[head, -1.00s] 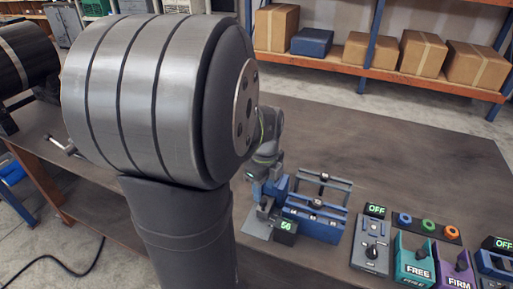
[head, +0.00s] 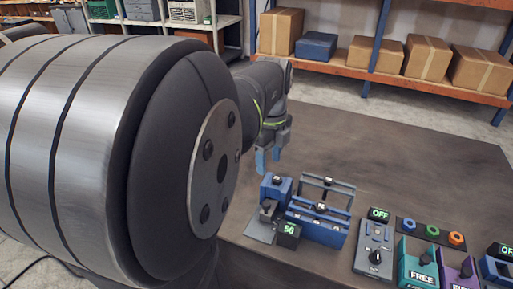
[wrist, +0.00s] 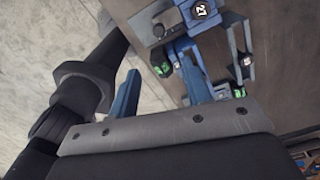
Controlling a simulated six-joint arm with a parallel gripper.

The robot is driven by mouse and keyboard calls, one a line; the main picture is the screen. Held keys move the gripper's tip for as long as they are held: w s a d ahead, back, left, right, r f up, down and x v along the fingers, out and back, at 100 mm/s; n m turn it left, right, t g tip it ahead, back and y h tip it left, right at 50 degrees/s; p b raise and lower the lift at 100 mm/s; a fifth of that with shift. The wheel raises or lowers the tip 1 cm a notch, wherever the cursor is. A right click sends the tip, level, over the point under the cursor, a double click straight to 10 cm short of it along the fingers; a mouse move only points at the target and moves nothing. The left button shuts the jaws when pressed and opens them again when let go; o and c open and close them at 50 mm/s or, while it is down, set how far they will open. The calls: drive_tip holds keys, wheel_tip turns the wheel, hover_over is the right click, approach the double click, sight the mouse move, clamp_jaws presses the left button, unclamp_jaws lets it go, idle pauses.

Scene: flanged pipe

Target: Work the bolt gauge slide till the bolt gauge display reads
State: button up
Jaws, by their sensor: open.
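The bolt gauge stands on a grey plate (head: 258,228) on the table, just right of my arm in the head view. Its small dark display (head: 288,230) is lit green and seems to read 56. A blue block (head: 277,188) with a dark tag stands behind the display; I cannot tell for sure which part is the slide. My gripper (head: 268,160) is open and empty, above and behind the block with its blue fingers pointing down. In the wrist view, the fingers of my gripper (wrist: 160,88) are spread apart, and the display (wrist: 161,68) shows between them.
A blue rack (head: 320,228) with a raised handle frame stands close to the gauge's right. A grey knob box (head: 373,248) with an OFF display, a teal FREE box (head: 417,268) and a purple FIRM box (head: 460,277) line the front right. The table behind is clear.

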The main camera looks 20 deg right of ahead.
wheel_tip(320, 180, down, 15)
drive_tip(key=shift+f, duration=0.15)
drive_tip(key=shift+s+a+f, duration=0.25)
drive_tip(key=shift+s+a, duration=0.15)
wheel_tip(320, 180, up, 18)
drive_tip(key=f, duration=1.1)
drive_tip(key=a+f, duration=0.1)
drive_tip(key=f, duration=0.5)
drive_tip(key=shift+s+f, duration=0.2)
drive_tip(key=shift+s, duration=0.15)
wheel_tip(320, 180, up, 17)
drive_tip(key=shift+w, duration=0.2)
drive_tip(key=shift+d+r, duration=0.1)
approach(266, 205)
drive_tip(key=f, duration=0.3)
drive_tip(key=s+a+f, duration=0.1)
drive_tip(key=f, duration=0.1)
drive_tip(key=s+a+f, duration=0.1)
drive_tip(key=f, duration=0.2)
drive_tip(key=shift+a+f, duration=0.1)
drive_tip(key=shift+f, duration=0.2)
